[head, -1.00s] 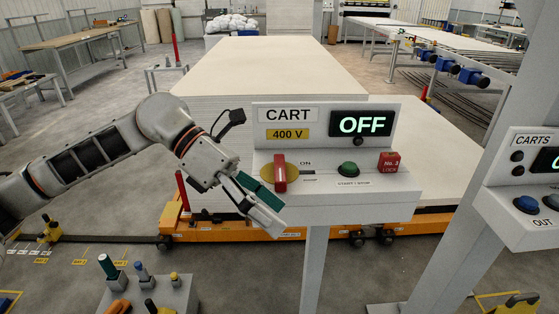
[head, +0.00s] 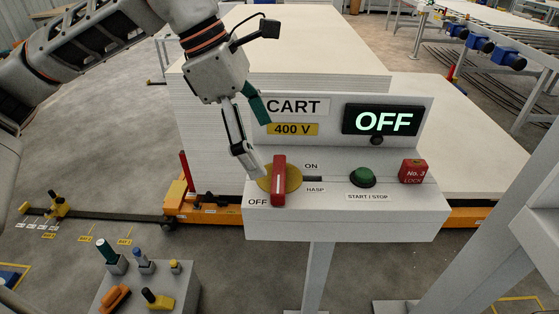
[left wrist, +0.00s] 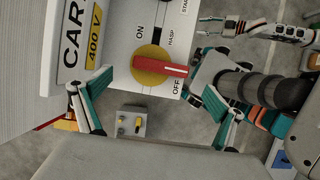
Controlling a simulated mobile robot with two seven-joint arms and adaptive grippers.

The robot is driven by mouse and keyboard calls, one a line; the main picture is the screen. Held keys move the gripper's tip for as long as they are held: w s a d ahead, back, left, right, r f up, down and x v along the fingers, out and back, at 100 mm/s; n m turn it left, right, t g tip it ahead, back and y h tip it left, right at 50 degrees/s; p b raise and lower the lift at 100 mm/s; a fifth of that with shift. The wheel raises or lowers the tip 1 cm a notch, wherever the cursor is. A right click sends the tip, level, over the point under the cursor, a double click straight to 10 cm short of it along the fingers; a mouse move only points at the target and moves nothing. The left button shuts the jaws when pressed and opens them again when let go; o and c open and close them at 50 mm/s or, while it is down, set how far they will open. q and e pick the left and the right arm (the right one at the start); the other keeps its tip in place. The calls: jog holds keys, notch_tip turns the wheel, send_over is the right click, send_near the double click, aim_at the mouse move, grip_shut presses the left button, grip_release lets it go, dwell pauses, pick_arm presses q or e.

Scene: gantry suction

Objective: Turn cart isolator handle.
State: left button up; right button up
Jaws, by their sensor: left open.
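The isolator handle (head: 278,181) is a red lever on a yellow round plate (head: 294,178), on the sloped face of the CART box (head: 345,224). Its near end points toward the OFF mark, and the display (head: 383,120) reads OFF. My left gripper (head: 256,143) is open and empty, above and just behind the handle in the head view. In the left wrist view the red handle (left wrist: 162,68) lies between and beyond the spread fingers of my left gripper (left wrist: 152,82). Contact does not show. My right gripper (left wrist: 216,26) is small at the top right there.
A green START/STOP button (head: 362,177) and a red No. 3 lock (head: 413,171) sit right of the handle. A stack of pale boards (head: 210,130) on an orange cart stands behind. A grey block (head: 180,280) with coloured knobs stands at lower left.

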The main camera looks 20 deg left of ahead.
aim_at(278, 173)
pick_arm(q)
jog(key=x, duration=0.6)
jog(key=shift+s+d+f, duration=0.1)
jog(key=shift+d+f, duration=0.1)
jog(key=shift+f, duration=0.1)
jog(key=c, duration=1.6)
jog(key=shift+d, duration=0.1)
